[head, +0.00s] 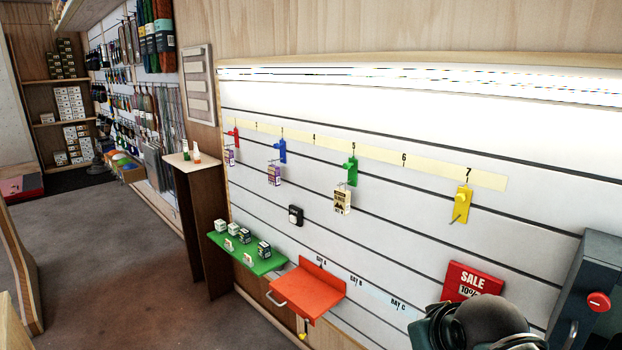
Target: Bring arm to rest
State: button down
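The task names only my arm. A dark, rounded, jointed shape (485,325) at the bottom right edge of the head view looks like part of my arm, but I cannot be sure. It is cut off by the frame's lower edge and covers part of the wall panel. I can make out no gripper fingertips, and nothing held shows in the head view.
A slatted white wall panel (400,225) carries coloured hooks, some with hanging packets. A green shelf (265,266) with small boxes and a bare red shelf (322,284) jut out. A red sale sign (472,277) stands near the dark shape. The floor (110,245) is clear at left.

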jog(key=s+f+m, duration=0.1)
jog(key=s+f, duration=0.2)
jog(key=s, duration=0.2)
notch_tip(320, 180, up, 18)
jog(key=p, duration=1.8)
jog(key=shift+a+r+y, duration=0.2)
jog(key=shift+y, duration=0.1)
